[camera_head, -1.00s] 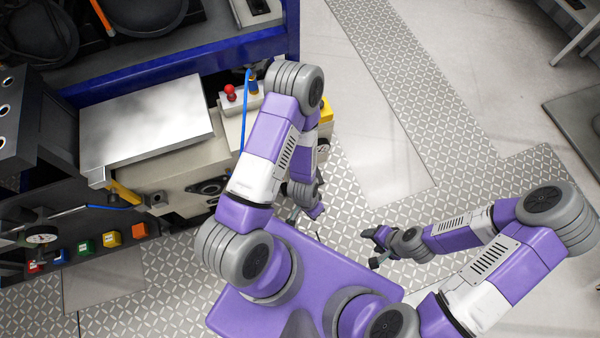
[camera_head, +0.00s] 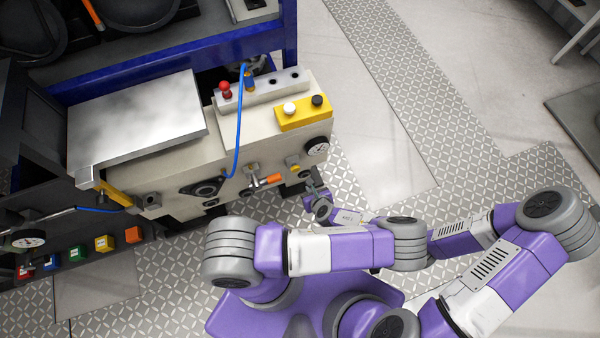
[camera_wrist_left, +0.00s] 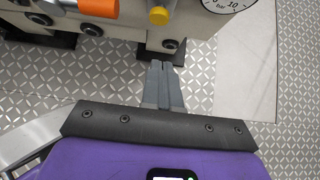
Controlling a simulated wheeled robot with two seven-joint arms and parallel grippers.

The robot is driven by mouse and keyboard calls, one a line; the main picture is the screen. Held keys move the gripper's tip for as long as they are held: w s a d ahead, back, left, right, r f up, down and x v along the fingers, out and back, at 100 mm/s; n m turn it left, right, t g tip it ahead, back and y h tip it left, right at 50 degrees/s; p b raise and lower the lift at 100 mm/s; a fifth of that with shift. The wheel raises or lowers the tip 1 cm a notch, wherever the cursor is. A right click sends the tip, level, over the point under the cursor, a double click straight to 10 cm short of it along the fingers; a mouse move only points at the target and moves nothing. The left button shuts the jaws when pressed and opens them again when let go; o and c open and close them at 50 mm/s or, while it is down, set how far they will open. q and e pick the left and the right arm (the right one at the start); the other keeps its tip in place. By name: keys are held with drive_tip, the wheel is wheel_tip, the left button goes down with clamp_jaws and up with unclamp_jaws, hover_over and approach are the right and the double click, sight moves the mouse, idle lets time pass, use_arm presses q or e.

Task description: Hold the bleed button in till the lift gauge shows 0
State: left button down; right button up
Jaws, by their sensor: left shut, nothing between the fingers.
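A yellow button (camera_head: 293,167) sits on the front face of the cream drive unit, beside a round white gauge (camera_head: 317,148); neither carries a readable name. The gauge's needle is too small to read. In the left wrist view, the yellow button (camera_wrist_left: 160,15) is at the top, and the gauge (camera_wrist_left: 226,4) is cut off, showing "10" and "bar". My left gripper (camera_head: 311,186) is just in front of and below the button, apart from it. Its fingers (camera_wrist_left: 161,66) are together and empty, pointing toward the unit. My right gripper is hidden behind my left arm.
An orange-handled valve (camera_head: 267,181) projects left of the button. A yellow box (camera_head: 304,113) with a white and a black button tops the unit. A blue hose (camera_head: 239,130) hangs down its front. Another gauge (camera_head: 28,239) is at far left. Patterned floor lies right.

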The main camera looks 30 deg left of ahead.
use_arm(q)
drive_tip(key=b, duration=0.4)
approach(297, 169)
drive_tip(key=x, duration=0.6)
drive_tip(key=shift+d, duration=0.15)
